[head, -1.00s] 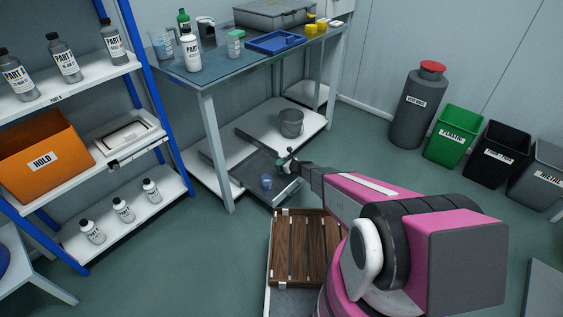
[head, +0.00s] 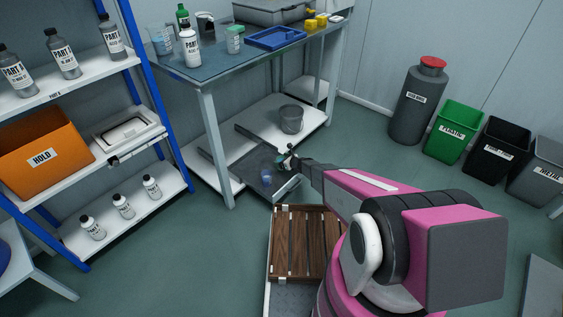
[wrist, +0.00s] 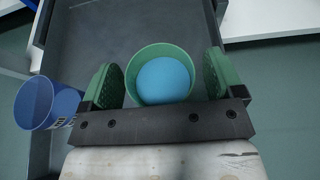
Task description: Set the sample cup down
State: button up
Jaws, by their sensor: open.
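A green-rimmed cup (wrist: 135,70) with a round blue surface inside stands upright between the two green finger pads of my gripper (wrist: 162,73) in the wrist view. The fingers are open, one on each side, with at most a thin gap to the cup. It appears to rest on the grey floor of a pulled-out drawer (wrist: 200,20), though its base is hidden. In the head view my gripper (head: 285,157) is low over this drawer (head: 252,160), and the cup is too small to make out clearly.
A blue cup (wrist: 48,103) with a label is close by on the left; it also shows in the head view (head: 266,176). A grey bucket (head: 291,119) stands on the lower shelf behind. A wooden slatted crate (head: 290,240) is in front of the drawer.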

jog(key=v, duration=1.2)
jog(key=s+d+r+n+g+h, duration=0.1)
jog(key=s+r+n+g, duration=0.2)
jog(key=s+r+n, duration=0.5)
jog(key=s+d+r+n+g+h, duration=0.1)
jog(key=s+r+n+g, duration=0.25)
jog(key=r+n, duration=0.45)
jog(key=s+d+r+n+g+h, duration=0.1)
jog(key=s+d+r+n+h, duration=0.3)
jog(key=s+d+r, duration=0.2)
jog(key=s+d+r+n+h, duration=0.4)
jog(key=s+d+r, duration=0.3)
jog(key=s+r, duration=0.2)
notch_tip(320, 180, up, 2)
jog(key=shift+s+r+n+g+h, duration=0.15)
jog(key=shift+n+g+h, duration=0.2)
jog(key=shift+n, duration=0.45)
jog(key=shift+a, duration=0.1)
